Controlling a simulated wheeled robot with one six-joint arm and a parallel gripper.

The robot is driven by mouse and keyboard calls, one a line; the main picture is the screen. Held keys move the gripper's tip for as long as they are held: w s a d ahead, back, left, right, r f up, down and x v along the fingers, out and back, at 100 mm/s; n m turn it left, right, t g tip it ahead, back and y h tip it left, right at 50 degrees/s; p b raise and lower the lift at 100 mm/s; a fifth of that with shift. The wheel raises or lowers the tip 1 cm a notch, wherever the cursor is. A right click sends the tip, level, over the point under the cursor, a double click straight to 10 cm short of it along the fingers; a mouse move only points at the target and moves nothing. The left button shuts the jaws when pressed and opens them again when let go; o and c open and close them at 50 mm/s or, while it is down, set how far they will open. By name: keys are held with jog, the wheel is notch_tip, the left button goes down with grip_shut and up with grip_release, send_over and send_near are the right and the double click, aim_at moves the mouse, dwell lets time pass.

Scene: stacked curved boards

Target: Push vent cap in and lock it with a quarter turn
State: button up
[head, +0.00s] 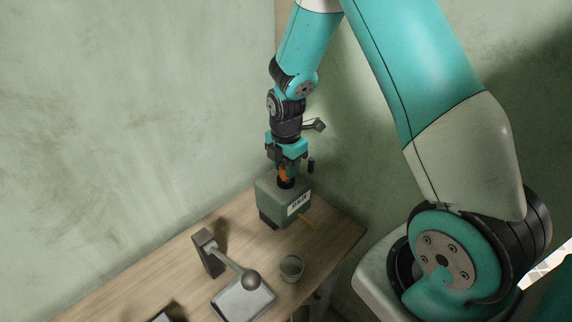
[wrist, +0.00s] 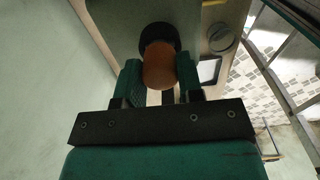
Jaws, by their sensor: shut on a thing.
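The vent cap is orange. In the head view the cap (head: 283,173) shows between my fingers, just above a black collar (head: 286,184) on top of a grey-green box (head: 270,191) with a white label. My gripper (head: 285,174) points down over the box and is shut on the cap. In the wrist view my gripper (wrist: 160,76) has a green finger on each side of the rounded cap (wrist: 159,66). The black collar (wrist: 158,37) lies right behind the cap. I cannot tell how deep the cap sits or how it is turned.
Walls close in behind. A round grey knob (wrist: 221,38) shows in the wrist view.

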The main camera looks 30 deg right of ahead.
jog(key=shift+f, duration=0.2)
jog(key=o, duration=1.2)
jog(key=shift+r, duration=0.15)
notch_tip(320, 180, up, 17)
jog(key=b, duration=0.3)
jog(key=shift+r, duration=0.1)
